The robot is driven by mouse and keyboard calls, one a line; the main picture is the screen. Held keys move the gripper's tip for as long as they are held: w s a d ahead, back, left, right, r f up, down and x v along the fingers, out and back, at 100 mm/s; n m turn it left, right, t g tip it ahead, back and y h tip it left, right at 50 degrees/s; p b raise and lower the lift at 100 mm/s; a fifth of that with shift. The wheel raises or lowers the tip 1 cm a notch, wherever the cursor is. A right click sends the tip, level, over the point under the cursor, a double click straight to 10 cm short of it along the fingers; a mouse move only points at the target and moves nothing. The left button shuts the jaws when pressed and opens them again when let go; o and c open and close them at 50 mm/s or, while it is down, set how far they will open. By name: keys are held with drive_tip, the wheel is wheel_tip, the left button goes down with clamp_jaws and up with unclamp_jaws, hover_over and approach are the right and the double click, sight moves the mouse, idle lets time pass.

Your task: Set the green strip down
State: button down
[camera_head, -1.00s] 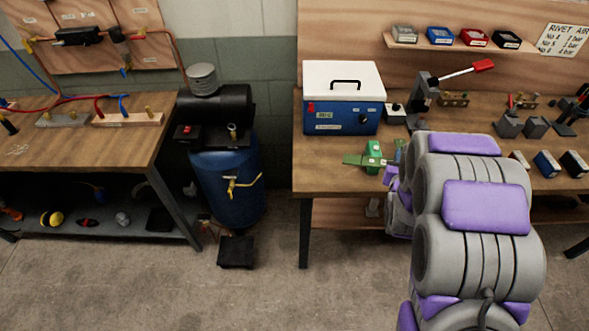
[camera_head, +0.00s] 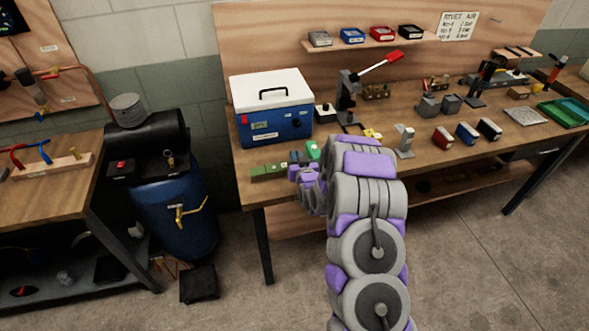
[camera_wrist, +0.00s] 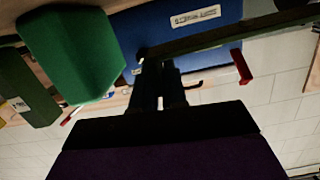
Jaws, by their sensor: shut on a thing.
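The green strip (camera_head: 268,172) is thin and dull green. In the head view it reaches left from my gripper (camera_head: 298,158), over the front left part of the right bench. In the wrist view my gripper (camera_wrist: 160,68) is shut on one end of the strip (camera_wrist: 235,37), which runs to the upper right. I cannot tell whether the strip touches the bench top. A brighter green block (camera_head: 313,150) stands close to my gripper; it also shows large in the wrist view (camera_wrist: 72,50).
A blue cooler with a white lid (camera_head: 272,110) stands behind the strip. A red-handled lever press (camera_head: 347,92) and several small blocks are to the right. The wooden bench top (camera_head: 232,180) is bare at its front left. A blue compressor tank (camera_head: 178,215) stands left of the bench.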

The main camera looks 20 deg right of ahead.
drive_tip(key=shift+f, duration=0.8)
drive_tip(key=f, duration=0.2)
drive_tip(key=d+f, duration=0.1)
drive_tip(key=shift+f+b, duration=0.35)
drive_tip(key=shift+b, duration=0.05)
drive_tip(key=shift+a+r, duration=0.15)
drive_tip(key=shift+a, duration=0.15)
drive_tip(key=c, duration=1.5)
unclamp_jaws()
drive_tip(key=shift+a, duration=0.1)
drive_tip(key=o, duration=0.3)
drive_tip(key=shift+o, duration=0.2)
drive_tip(key=shift+d, duration=0.25)
